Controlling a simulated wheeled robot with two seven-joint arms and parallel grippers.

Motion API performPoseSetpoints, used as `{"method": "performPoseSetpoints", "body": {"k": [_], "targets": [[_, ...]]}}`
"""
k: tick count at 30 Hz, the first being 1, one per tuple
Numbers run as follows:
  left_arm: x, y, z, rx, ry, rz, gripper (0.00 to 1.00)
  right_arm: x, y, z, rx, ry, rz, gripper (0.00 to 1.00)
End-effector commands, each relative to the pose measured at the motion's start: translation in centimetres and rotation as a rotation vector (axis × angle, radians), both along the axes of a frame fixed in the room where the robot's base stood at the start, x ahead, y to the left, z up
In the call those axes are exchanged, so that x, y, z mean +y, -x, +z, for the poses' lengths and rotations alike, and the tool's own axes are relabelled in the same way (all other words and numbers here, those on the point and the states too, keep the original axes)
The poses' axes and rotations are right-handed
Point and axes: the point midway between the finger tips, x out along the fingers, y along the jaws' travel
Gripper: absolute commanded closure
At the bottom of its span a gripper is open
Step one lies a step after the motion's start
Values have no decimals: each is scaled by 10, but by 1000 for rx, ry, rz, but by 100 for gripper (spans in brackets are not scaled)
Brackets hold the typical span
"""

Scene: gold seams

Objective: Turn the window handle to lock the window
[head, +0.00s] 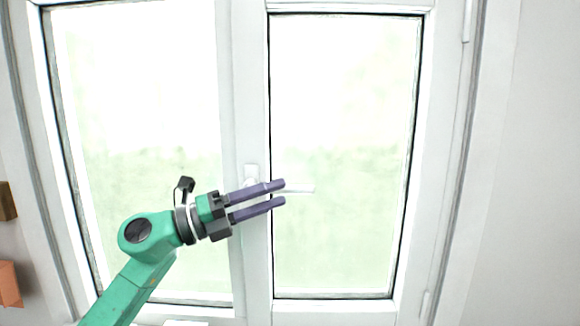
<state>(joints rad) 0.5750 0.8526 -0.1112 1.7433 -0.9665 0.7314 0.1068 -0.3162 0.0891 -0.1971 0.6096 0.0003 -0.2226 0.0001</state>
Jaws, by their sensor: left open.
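The white window (256,100) has two glazed panes, and both look closed in the frame. The white window handle (301,188) sits on the middle post and points sideways to the right, roughly horizontal. Its base plate (251,172) shows just above my fingers. My left gripper (281,193) is open, with two purple fingers pointing right in front of the handle's base. The fingers hide part of the handle near its pivot. I cannot tell whether they touch it. My right gripper is not in view.
A hinge (467,20) shows on the right frame edge. Plain white wall (530,160) lies to the right. A brown object (7,201) and an orange object (9,284) show at the left edge. The space right of the handle is free.

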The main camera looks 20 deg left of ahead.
Motion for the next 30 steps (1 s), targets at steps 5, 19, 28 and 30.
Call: {"method": "performPoseSetpoints", "body": {"k": [5,19,28,30], "targets": [[-25,-19,12,-1,2,0,49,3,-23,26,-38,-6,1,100],[-31,-23,8,0,-1,2,100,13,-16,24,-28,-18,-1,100],[-31,-23,8,0,0,0,100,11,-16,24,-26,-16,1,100],[-31,-23,8,0,0,0,100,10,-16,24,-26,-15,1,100]]}}
